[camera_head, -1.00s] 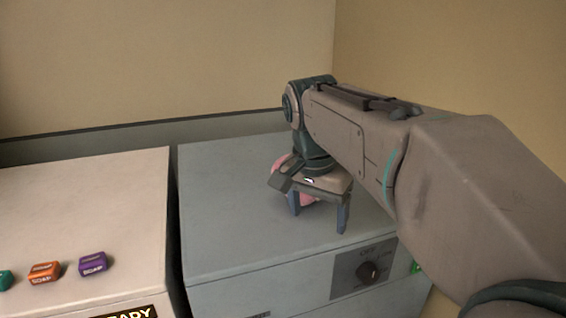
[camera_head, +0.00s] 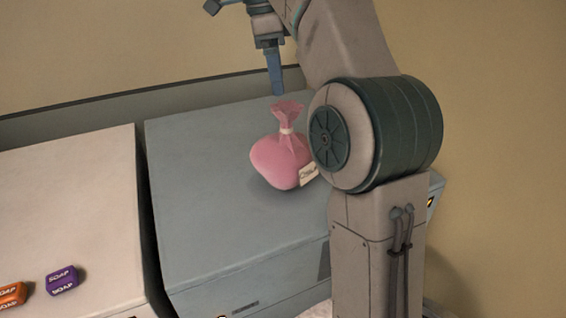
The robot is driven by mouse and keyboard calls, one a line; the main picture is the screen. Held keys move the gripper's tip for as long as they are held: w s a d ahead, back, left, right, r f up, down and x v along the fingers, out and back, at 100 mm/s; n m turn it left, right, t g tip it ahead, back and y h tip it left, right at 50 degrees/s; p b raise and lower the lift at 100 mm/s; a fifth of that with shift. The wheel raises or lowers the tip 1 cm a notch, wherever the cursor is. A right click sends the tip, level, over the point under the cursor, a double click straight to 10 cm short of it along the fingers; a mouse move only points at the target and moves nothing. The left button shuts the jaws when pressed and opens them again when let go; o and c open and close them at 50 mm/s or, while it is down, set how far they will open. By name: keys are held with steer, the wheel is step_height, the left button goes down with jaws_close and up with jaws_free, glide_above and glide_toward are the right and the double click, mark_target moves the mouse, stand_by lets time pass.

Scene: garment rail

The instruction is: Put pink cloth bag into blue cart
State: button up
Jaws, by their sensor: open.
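The pink cloth bag (camera_head: 280,160) stands upright on the grey machine top (camera_head: 200,190), tied at the neck, with a small pale tag at its lower right. My gripper (camera_head: 277,85) is raised above the bag's gathered top, near the upper edge of the view. One blue finger points down and appears apart from the bag; the other finger is not clearly seen. The gripper is open and holds nothing. My arm hides the right part of the machine top. No blue cart is in view.
A white machine (camera_head: 75,220) stands to the left, with a narrow gap between it and the grey one. A purple soap box (camera_head: 62,280) and an orange soap box (camera_head: 12,295) sit on it. A wall rises behind. The grey top left of the bag is clear.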

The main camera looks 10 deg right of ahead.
steer(key=b, duration=0.3)
glide_above(286, 132)
steer(key=w, duration=0.1)
steer(key=f, duration=0.3)
steer(key=a+f, duration=0.1)
steer(key=f, duration=0.1)
steer(key=shift+w, duration=0.1)
steer(key=shift+d+f, duration=0.25)
steer(key=shift+f, duration=0.95)
steer(key=shift+d+f, duration=0.2)
steer(key=shift+f, duration=1)
steer(key=shift+d+f, duration=0.25)
steer(key=shift+f, duration=0.95)
jaws_close()
steer(key=shift+r, duration=0.2)
